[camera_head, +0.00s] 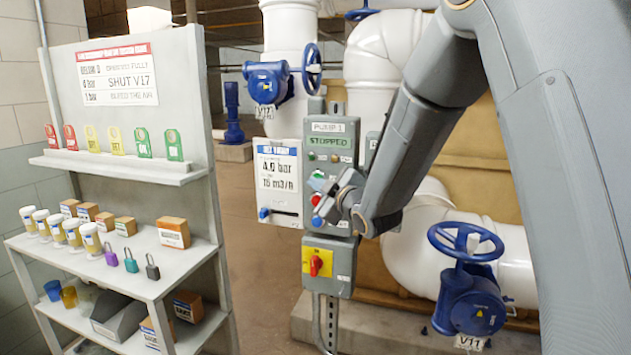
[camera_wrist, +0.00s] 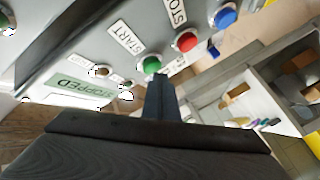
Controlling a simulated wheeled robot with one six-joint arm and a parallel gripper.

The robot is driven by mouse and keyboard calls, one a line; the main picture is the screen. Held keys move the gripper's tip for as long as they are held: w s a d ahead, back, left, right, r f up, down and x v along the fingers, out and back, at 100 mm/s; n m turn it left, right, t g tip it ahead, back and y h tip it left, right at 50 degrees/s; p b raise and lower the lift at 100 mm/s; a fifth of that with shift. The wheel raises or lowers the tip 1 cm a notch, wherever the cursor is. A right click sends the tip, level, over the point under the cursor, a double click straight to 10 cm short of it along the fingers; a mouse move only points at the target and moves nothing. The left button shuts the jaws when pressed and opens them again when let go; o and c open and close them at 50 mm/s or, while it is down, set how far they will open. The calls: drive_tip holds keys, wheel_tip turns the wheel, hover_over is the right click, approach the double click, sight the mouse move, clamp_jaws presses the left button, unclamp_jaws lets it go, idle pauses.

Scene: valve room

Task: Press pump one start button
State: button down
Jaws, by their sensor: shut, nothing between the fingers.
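The grey pump one panel (camera_head: 333,144) stands upright on a post, its green display (camera_head: 323,142) reading STOPPED. Below the display are a green button (camera_head: 318,174), a red button (camera_head: 316,199) and a blue button (camera_head: 316,220). In the wrist view the green start button (camera_wrist: 151,65) sits beside the START label (camera_wrist: 126,37), with the red button (camera_wrist: 186,42) and blue button (camera_wrist: 224,18) further right. My gripper (camera_wrist: 160,80) is shut and empty, its tips close to the green button; I cannot tell if they touch. In the head view my gripper (camera_head: 335,203) partly covers the panel's right side.
A yellow plate with a red rotary switch (camera_head: 315,263) is below the buttons. A gauge sign (camera_head: 279,180) hangs left of the panel. Blue valve wheels (camera_head: 465,242) and white pipes stand right. A shelf unit (camera_head: 150,290) with tags, cups and boxes stands left.

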drive_tip(key=shift+w+d, duration=0.15)
drive_tip(key=shift+w, duration=0.25)
idle(0.4)
drive_tip(key=shift+s, duration=0.15)
drive_tip(key=shift+s+a, duration=0.3)
drive_tip(key=shift+s, duration=0.35)
drive_tip(key=shift+s, duration=0.1)
drive_tip(key=s, duration=0.1)
drive_tip(key=s+a, duration=0.1)
drive_tip(key=s, duration=0.2)
drive_tip(key=shift+s+a+b, duration=0.25)
drive_tip(key=shift+a+b, duration=0.1)
drive_tip(key=shift+a, duration=0.05)
idle(0.7)
